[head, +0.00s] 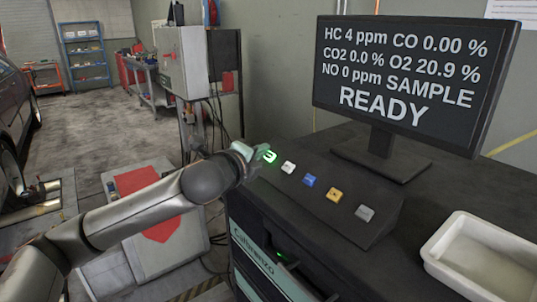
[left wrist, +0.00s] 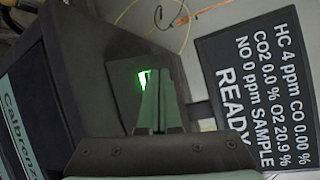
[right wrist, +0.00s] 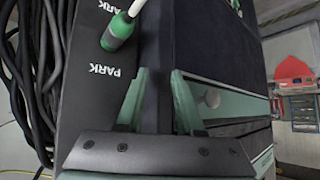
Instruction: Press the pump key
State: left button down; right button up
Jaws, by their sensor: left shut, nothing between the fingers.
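A row of keys sits on the sloped black key panel (head: 345,213) of the analyser cart: a green-lit key (head: 269,156), a white key (head: 288,167), a blue key (head: 309,180), a yellow key (head: 333,195) and a grey key (head: 365,213). Their markings are too small to tell which is the pump key. My left gripper (head: 246,151) is shut and empty at the green-lit key. In the left wrist view its fingertips (left wrist: 153,80) partly cover the lit key (left wrist: 142,79); contact cannot be told. My right gripper (right wrist: 157,85) shows only in the right wrist view, open beside the cart.
A monitor (head: 409,83) reading READY stands behind the key panel. A white tray (head: 480,262) sits on the cart top at right. In the right wrist view a green-handled probe (right wrist: 118,30) is near PARK labels, with dark hoses (right wrist: 32,75) at left.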

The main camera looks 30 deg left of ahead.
pick_arm(q)
jog(key=s+r+p, duration=0.2)
jog(key=shift+a+r, duration=0.4)
jog(key=shift+s+a+r+p, duration=0.3)
jog(key=shift+s+r+p, duration=0.3)
jog(key=shift+s+r, duration=0.25)
